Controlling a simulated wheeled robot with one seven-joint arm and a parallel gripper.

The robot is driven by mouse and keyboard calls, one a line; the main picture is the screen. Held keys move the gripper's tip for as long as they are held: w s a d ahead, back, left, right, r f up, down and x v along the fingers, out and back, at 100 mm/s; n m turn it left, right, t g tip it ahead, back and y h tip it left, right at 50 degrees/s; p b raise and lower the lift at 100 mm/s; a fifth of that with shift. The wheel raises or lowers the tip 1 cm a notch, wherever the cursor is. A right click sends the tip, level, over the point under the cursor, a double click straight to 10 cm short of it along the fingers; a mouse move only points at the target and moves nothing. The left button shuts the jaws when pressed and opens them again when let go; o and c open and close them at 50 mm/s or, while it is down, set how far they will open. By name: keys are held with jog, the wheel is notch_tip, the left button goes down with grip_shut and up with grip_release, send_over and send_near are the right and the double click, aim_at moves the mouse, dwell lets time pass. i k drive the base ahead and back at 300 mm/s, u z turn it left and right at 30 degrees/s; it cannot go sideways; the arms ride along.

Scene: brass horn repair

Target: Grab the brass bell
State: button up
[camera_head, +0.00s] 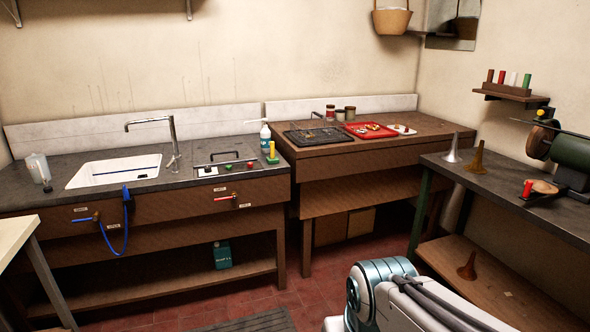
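A brass-coloured flared bell (477,160) stands mouth down on the dark workbench (515,190) at the right, its narrow end up. A silver-grey bell (453,150) of similar shape stands just left of it, close by. Another brown-brass bell (467,268) stands on the wooden lower shelf (510,295) under the same bench. Part of my arm shows at the bottom right of centre, in front of the bench. My gripper is not in view, so I cannot see whether it holds anything.
A wooden counter with a red tray (369,130) and a black tray (318,136) stands at the back. A sink counter is at left. Red tiled floor (290,292) lies open between.

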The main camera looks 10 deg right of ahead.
aim_at(476, 167)
jog(key=z, duration=0.15)
jog(key=i, duration=1.65)
jog(key=z, duration=0.85)
jog(key=i, duration=1.85)
jog(key=z, duration=1.3)
jog(key=i, duration=1.15)
jog(key=z, duration=0.35)
